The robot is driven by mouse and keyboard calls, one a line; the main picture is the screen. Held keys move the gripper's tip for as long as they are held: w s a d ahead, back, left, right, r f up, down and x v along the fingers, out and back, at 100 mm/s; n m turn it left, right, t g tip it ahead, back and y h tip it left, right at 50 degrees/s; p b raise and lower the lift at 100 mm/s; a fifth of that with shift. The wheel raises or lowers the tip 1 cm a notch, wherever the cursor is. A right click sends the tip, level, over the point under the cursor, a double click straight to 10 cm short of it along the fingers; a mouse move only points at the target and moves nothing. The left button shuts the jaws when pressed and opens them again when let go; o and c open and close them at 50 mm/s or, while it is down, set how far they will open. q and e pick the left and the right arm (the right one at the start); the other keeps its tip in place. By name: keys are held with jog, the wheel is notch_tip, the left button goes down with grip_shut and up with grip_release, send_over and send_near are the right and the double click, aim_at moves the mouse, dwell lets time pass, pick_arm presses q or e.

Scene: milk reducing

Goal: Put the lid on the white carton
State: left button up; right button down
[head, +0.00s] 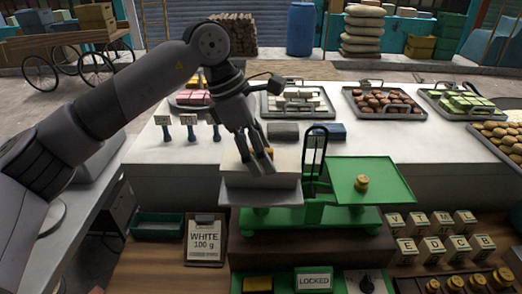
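A pale, boxy carton (286,165) stands on the left pan (262,191) of a green balance scale (290,218). My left gripper (258,160) points down from above, with its fingers over the carton's top. A small yellowish-brown bit (270,153) shows by the fingers; I cannot tell whether it is a lid's knob or whether it is gripped. The fingers hide much of the carton's top, so I cannot make out a separate lid. My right gripper is not in view.
A brass weight (361,183) sits on the right green pan (385,187). The scale's upright stands just right of the carton. A clipboard reading "WHITE 100 g" (205,240), a "LOCKED" sign (313,280) and several lettered blocks (435,247) lie in front. Trays of sweets (298,100) stand behind.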

pick_arm(q)
jog(key=o, duration=0.5)
jog(key=shift+o, duration=0.3)
jog(key=o, duration=0.4)
jog(key=shift+r+p, duration=2.15)
jog(key=shift+r, duration=1.35)
jog(key=shift+f, duration=0.1)
